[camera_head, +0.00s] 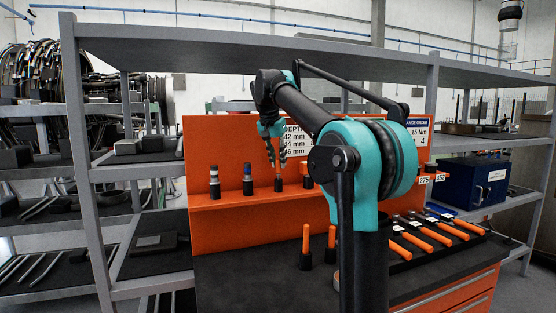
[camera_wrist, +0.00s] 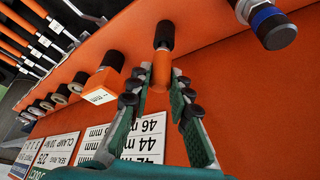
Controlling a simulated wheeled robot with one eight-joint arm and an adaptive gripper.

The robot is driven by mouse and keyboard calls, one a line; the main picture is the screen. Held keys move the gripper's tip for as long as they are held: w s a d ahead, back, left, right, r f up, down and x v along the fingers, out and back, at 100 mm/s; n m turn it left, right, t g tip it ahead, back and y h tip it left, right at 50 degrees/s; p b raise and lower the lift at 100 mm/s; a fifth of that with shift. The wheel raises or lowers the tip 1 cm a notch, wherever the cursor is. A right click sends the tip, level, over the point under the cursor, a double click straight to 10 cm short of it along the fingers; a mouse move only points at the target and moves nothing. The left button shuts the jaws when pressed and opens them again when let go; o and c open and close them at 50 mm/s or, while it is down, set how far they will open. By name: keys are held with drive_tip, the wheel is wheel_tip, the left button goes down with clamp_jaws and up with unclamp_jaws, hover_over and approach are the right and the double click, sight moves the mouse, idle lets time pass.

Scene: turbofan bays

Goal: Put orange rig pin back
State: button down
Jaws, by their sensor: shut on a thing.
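My gripper (camera_head: 277,163) points down over the orange ledge (camera_head: 225,202) of the orange tool board. Its jaws are shut on a thin orange rig pin (camera_head: 278,172), with one finger on each side. In the wrist view, the orange rig pin (camera_wrist: 160,73) shows between the fingertips of my gripper (camera_wrist: 158,82). The pin's far end meets a black holder (camera_wrist: 164,36), which also shows on the ledge in the head view (camera_head: 278,185). How deep the pin sits in the holder cannot be told.
A blue-banded pin (camera_head: 247,181) and a grey-topped pin (camera_head: 214,182) stand in black holders to the left. A labelled orange block (camera_wrist: 104,85) is close beside my gripper. Two orange-handled items (camera_head: 306,238) stand on the dark bench (camera_head: 250,262). Several orange-handled tools (camera_head: 437,236) lie at right.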

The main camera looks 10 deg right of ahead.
drive_tip(key=shift+f, duration=0.75)
idle(0.3)
drive_tip(key=c, duration=1.3)
unclamp_jaws()
drive_tip(key=shift+v, duration=5.95)
drive_tip(key=shift+s, duration=0.1)
